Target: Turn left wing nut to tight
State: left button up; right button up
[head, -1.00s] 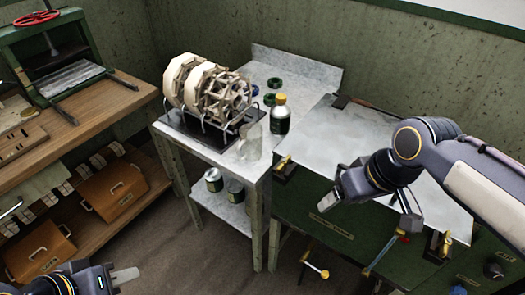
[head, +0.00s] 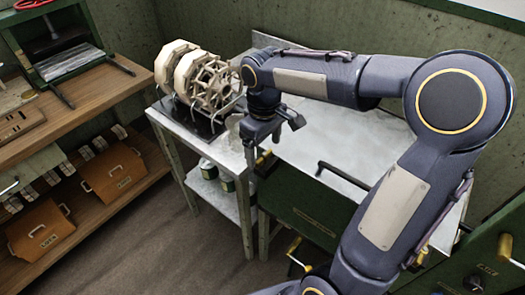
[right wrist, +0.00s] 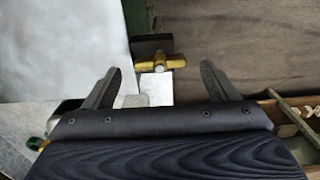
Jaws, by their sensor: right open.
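The left wing nut is brass-yellow (right wrist: 150,66), set against a dark block at the edge of the pale metal sheet. In the head view a small part of the wing nut (head: 263,158) shows just below my right gripper (head: 263,140). In the right wrist view my right gripper (right wrist: 161,80) is open and empty. Its two fingers stand to either side of the wing nut's line, with the wing nut a little beyond the tips, apart from them. My left gripper is out of view.
A metal side table (head: 215,150) with a reel of wooden frames (head: 213,82) stands left of the green bench (head: 300,205). A yellow-handled part (head: 295,250) sticks out from the bench front. Floor between is clear.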

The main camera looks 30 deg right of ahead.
aim_at(264, 158)
jog(key=shift+f, duration=1.15)
jog(key=c, duration=1)
